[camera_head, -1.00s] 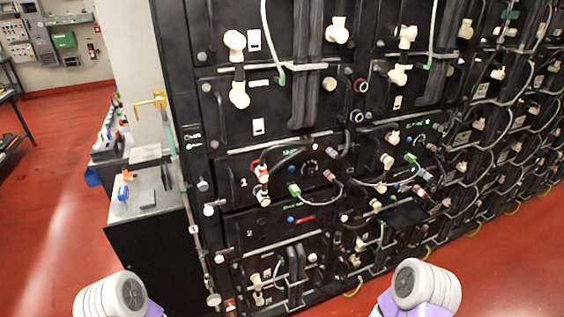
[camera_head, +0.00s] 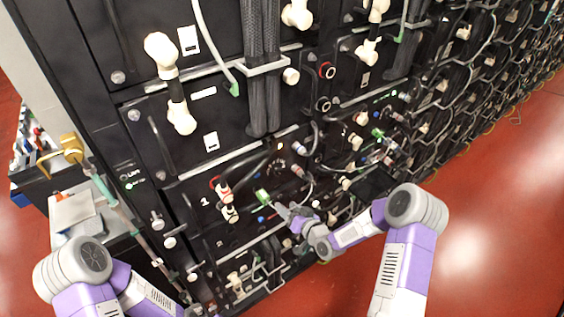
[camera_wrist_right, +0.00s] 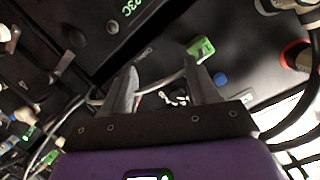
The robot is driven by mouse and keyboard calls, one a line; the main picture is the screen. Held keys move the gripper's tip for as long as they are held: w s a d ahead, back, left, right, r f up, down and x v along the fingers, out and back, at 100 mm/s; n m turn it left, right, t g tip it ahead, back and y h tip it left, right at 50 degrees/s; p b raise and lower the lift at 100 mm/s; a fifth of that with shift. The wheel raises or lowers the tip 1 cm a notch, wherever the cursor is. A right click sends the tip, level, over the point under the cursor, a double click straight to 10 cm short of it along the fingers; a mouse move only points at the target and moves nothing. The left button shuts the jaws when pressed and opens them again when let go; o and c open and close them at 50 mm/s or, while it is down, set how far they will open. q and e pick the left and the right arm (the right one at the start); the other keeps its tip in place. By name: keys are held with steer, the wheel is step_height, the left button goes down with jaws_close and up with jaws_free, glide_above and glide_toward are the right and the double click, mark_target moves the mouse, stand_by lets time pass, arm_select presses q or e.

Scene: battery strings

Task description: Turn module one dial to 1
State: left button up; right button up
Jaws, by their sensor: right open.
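Module one is the black panel marked "1" (camera_head: 205,202) in the head view, with red-collared white connectors (camera_head: 223,190), a green connector (camera_head: 263,196) and a cable. Its dial is small and dark near the panel's upper right, and I cannot read its setting. My right gripper (camera_head: 284,209) is in front of the panel's lower right, near the green connector. In the right wrist view my right gripper (camera_wrist_right: 162,72) is open, its fingers apart, with the green connector (camera_wrist_right: 201,49) just beyond the right fingertip. I cannot make out the dial there. My left gripper is out of view.
Cables loop across the rack front close to my right gripper. A blue button (camera_wrist_right: 220,79) and a red ring (camera_wrist_right: 295,54) lie to the right in the wrist view. A yellow-handled tool (camera_head: 72,148) is at left. Red floor (camera_head: 500,210) is open at right.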

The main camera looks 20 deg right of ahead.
mark_target(281, 174)
steer(key=w+d+r+t+p, duration=0.1)
steer(key=w+d+r+t, duration=0.2)
steer(key=r, duration=0.4)
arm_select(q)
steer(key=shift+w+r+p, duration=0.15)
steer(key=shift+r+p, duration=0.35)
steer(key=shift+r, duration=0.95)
arm_select(e)
steer(key=shift+n+y, duration=0.3)
steer(key=shift+a+x, duration=0.2)
steer(key=shift+x, duration=3.5)
steer(key=shift+s+f, duration=0.1)
steer(key=shift+f, duration=0.05)
steer(key=c, duration=1)
steer(key=shift+f+n+b, duration=0.15)
steer(key=shift+n+b, duration=0.15)
steer(key=shift+b, duration=0.4)
steer(key=n+b, duration=1)
steer(key=b, duration=0.8)
steer(key=shift+f, duration=0.1)
arm_select(q)
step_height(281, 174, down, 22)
steer(key=b, duration=0.2)
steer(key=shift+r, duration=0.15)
arm_select(e)
steer(key=shift+n, duration=0.8)
